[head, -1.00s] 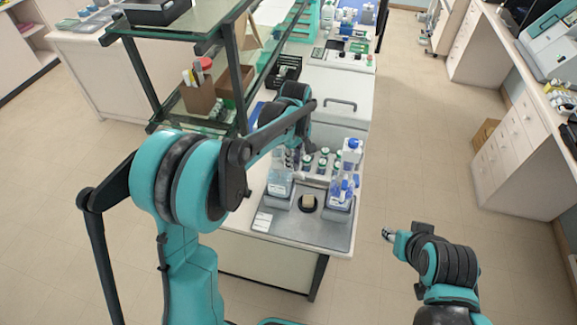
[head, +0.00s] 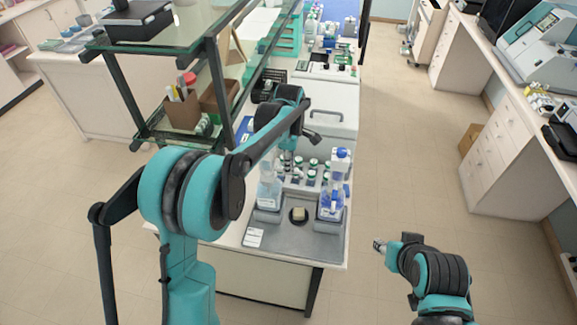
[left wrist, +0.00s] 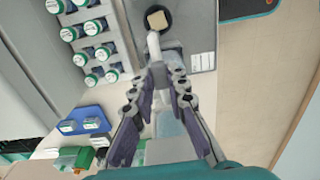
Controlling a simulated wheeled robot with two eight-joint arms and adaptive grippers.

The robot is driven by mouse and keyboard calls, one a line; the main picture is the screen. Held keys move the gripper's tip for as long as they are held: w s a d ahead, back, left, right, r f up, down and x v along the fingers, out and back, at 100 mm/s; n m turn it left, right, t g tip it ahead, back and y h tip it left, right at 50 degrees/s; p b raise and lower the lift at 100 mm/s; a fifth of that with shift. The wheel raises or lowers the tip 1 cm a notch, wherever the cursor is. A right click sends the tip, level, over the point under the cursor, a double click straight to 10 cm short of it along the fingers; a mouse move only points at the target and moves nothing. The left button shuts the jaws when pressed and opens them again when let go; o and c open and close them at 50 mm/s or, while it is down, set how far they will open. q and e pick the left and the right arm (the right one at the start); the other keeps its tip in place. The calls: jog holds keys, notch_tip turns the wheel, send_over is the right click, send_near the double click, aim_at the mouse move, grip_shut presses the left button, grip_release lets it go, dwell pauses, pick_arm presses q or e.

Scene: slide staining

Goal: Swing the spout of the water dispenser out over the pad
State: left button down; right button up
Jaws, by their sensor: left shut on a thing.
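The water dispenser (head: 269,192) is a clear bottle on the left grey stand in the head view, partly hidden by my left arm. The left wrist view shows its white spout (left wrist: 153,45) pointing toward the pad, with its tip at the edge of the dark round dish. The pad (head: 299,214) is a small tan square on that dish; it also shows in the left wrist view (left wrist: 157,20). My left gripper (left wrist: 165,72) is shut on the spout near its base, above the bottle. My right gripper (head: 379,246) hangs over the floor, away from the bench; its jaws are too small to judge.
A bottle with blue parts (head: 333,190) stands right of the pad. Several green-and-white capped jars (left wrist: 95,50) stand in rows beside the dispenser. A glass shelf (head: 165,35) rises at the left.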

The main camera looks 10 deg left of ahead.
dwell(0.4)
pick_arm(q)
jog(key=c, duration=1.5)
grip_release()
jog(key=shift+r, duration=0.1)
notch_tip(320, 180, up, 12)
jog(key=shift+f, duration=0.1)
